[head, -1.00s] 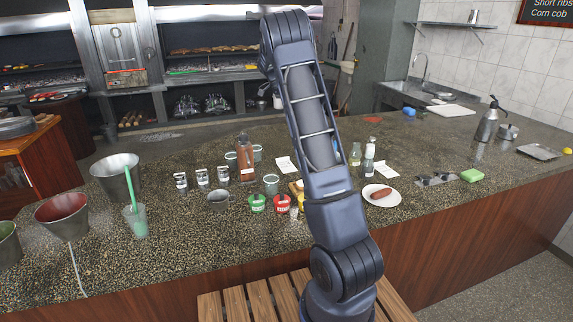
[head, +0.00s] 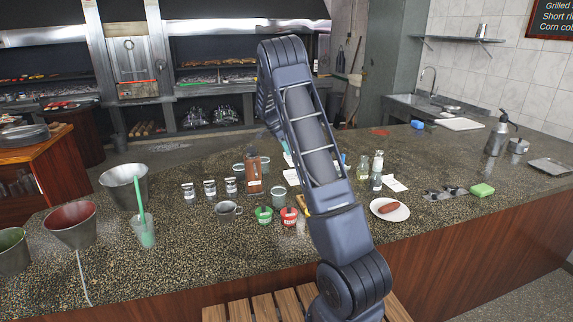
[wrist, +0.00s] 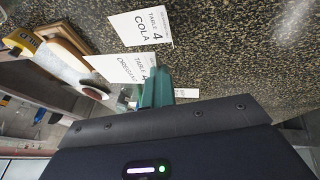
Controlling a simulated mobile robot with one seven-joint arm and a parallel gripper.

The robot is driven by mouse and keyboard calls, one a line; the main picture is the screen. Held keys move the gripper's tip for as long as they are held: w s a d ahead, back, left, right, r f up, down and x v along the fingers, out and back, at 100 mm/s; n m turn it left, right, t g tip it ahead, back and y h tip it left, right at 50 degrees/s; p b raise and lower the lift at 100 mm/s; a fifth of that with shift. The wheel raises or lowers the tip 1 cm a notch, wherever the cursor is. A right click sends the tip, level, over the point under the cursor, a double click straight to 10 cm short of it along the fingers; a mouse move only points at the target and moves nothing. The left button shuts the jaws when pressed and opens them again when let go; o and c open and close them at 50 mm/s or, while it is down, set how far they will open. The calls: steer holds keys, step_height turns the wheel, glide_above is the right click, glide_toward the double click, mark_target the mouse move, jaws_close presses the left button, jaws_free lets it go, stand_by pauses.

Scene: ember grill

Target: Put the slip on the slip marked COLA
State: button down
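The slip marked COLA (wrist: 141,28), a white card reading TABLE 4, lies on the dark speckled counter at the top of the wrist view. A second white slip (wrist: 122,68), also TABLE 4 with a word like OREGANO, is at the tips of my gripper's teal fingers (wrist: 158,78). The fingers appear shut on its edge, and it sits nearer the camera, beside the COLA slip. In the head view, a white slip (head: 291,177) lies on the counter left of my arm, its text unreadable. My arm hides most of the gripper there.
A wooden board (wrist: 70,62) shows in the wrist view.

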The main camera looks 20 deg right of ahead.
steer(key=shift+f, duration=3.4)
steer(key=shift+f, duration=0.55)
steer(key=c, duration=1.8)
jaws_free()
steer(key=shift+o, duration=0.2)
